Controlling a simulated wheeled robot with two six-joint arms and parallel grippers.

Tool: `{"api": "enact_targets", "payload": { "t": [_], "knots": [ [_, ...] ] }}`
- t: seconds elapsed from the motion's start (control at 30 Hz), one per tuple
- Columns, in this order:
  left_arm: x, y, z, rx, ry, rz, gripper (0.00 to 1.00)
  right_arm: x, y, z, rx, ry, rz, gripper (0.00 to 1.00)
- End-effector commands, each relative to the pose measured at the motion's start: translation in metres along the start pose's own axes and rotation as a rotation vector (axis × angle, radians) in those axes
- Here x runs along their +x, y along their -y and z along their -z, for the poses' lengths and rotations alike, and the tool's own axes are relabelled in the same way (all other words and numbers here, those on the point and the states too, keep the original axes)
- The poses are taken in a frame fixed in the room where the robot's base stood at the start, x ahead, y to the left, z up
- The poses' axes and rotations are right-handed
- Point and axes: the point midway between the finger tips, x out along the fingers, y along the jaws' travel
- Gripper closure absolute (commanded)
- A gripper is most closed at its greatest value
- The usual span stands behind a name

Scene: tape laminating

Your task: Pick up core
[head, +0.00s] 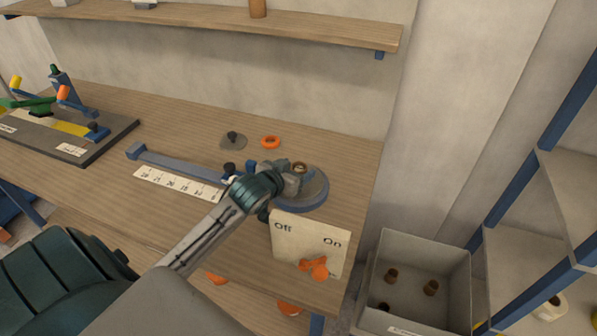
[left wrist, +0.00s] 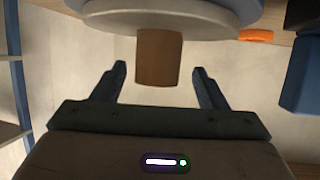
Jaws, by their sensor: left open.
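The brown core (left wrist: 158,57) stands out from a round grey disc (left wrist: 165,18) in the left wrist view. My left gripper (left wrist: 160,78) is open, with one finger on either side of the core and visible gaps between; neither finger appears to touch it. In the head view my left gripper (head: 292,180) is over the round grey disc with the blue rim (head: 316,193) at the table's right end, and it hides most of the core. My right gripper is not in view.
An Off/On panel (head: 290,241) with an orange knob (head: 317,268) stands just in front of the disc. An orange ring (head: 270,142) lies behind it. A grey bin (head: 454,292) with several brown cores is at the right. A wall shelf (head: 200,18) runs above.

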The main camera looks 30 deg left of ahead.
Motion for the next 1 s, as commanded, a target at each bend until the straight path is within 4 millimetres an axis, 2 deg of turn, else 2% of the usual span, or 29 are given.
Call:
{"api": "enact_targets", "payload": {
  "t": [0.2, 0.53, 0.77, 1.0],
  "knots": [
    [0.029, -0.003, -0.002, -0.004, -0.001, 0.001, 0.33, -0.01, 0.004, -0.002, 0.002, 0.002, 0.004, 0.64],
    [0.035, -0.003, -0.004, 0.0, 0.0, 0.0, 0.33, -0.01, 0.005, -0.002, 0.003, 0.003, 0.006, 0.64],
    [0.035, -0.003, -0.004, 0.0, 0.0, 0.0, 0.79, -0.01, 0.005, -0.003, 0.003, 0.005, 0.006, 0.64],
    [0.035, -0.003, -0.004, 0.0, 0.0, 0.0, 0.81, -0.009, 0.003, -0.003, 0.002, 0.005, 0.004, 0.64]
  ]
}}
